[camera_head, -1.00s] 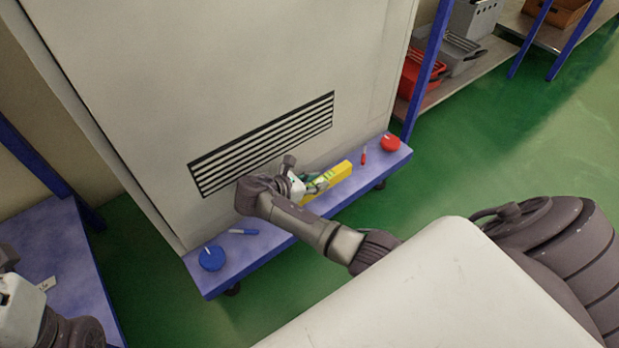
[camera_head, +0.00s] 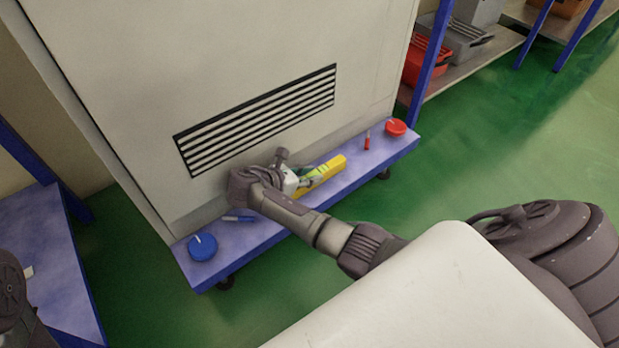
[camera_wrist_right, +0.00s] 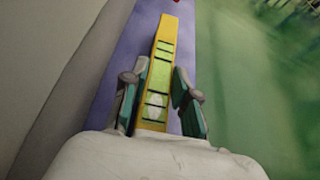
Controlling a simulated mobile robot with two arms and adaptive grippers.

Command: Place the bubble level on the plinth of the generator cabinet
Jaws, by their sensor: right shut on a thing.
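The yellow bubble level (camera_head: 325,173) lies lengthwise along the blue plinth (camera_head: 340,190) at the foot of the pale generator cabinet (camera_head: 240,60). My right gripper (camera_head: 306,181) is shut on its near end. In the right wrist view the level (camera_wrist_right: 165,50) runs away from me between the green-padded fingers (camera_wrist_right: 160,90), with its vial windows facing up. The level is over the plinth; I cannot tell whether its underside touches. Only a dark piece of my left arm shows at the left edge, with no fingers.
On the plinth, a blue disc (camera_head: 202,247) and blue marker (camera_head: 238,217) are at the left, and a red marker (camera_head: 367,140) and red disc (camera_head: 396,127) at the right. A slotted vent (camera_head: 255,120) is above. Shelves with bins (camera_head: 460,42) stand behind.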

